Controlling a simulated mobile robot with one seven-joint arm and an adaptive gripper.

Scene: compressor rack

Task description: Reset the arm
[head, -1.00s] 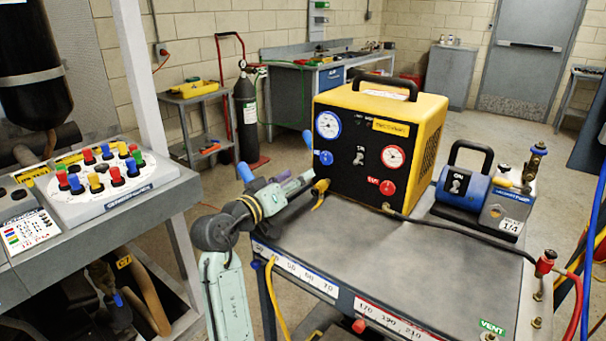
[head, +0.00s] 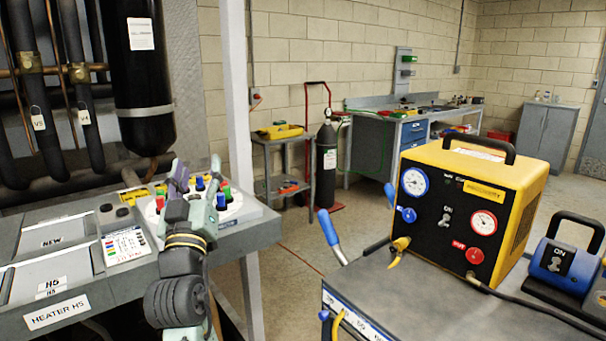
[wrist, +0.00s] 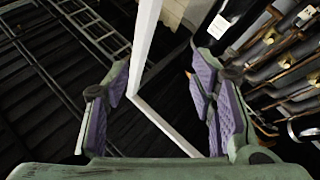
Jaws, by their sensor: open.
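My gripper (head: 190,180) is at the left in the head view, in front of the panel with coloured knobs on the grey bench. Its fingers point away and up, and my arm hides part of the panel. In the wrist view my gripper (wrist: 162,105) has its two purple-padded fingers spread wide, with nothing between them but background. I cannot tell its exact distance from the panel.
The grey bench (head: 55,270) holds the knob panel (head: 233,208). A black cylinder (head: 142,80) and pipes are behind it. A white post (head: 236,100) stands close right of my gripper. A yellow machine (head: 470,205) and blue pump (head: 556,262) sit on the right cart. Floor shows between.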

